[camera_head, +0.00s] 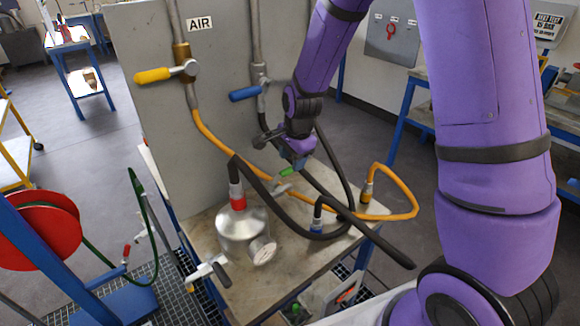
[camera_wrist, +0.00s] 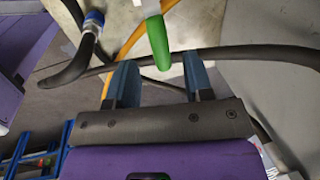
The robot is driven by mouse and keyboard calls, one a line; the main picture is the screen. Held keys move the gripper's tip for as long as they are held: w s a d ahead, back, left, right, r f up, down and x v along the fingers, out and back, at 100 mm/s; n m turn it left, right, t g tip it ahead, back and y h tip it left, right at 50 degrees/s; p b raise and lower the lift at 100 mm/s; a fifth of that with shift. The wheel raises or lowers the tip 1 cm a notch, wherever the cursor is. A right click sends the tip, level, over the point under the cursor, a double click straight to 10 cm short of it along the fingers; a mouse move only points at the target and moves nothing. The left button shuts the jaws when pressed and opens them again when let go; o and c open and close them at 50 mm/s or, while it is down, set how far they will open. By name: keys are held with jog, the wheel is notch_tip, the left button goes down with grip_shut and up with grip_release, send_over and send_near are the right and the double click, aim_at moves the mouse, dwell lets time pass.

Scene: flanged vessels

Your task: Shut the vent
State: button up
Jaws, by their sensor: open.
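A green valve handle (camera_head: 288,172) sticks up on a small pale fitting just behind the metal vessel (camera_head: 240,228). It also shows in the wrist view (camera_wrist: 157,42), with its rounded end pointing toward my gripper. My gripper (camera_wrist: 160,72) is open, its two blue fingers spread to either side of the line of the green handle. The handle's end lies near the gap between the fingertips; I cannot tell whether they touch it. In the head view my gripper (camera_head: 294,160) is beside the green handle. No label naming the vent is readable.
A grey panel (camera_head: 150,130) bears a yellow-handled valve (camera_head: 155,75) and a blue-handled valve (camera_head: 245,93). Black and orange hoses (camera_head: 405,195) loop around the bench (camera_head: 205,215). A black-handled valve (camera_head: 220,272) sits at the vessel's front left, beside a gauge (camera_head: 262,251).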

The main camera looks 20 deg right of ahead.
aim_at(284, 174)
jog(key=shift+w+f, duration=0.2)
jog(key=shift+f, duration=0.65)
jog(key=shift+w+f, duration=0.15)
jog(key=shift+f, duration=0.7)
grip_shut()
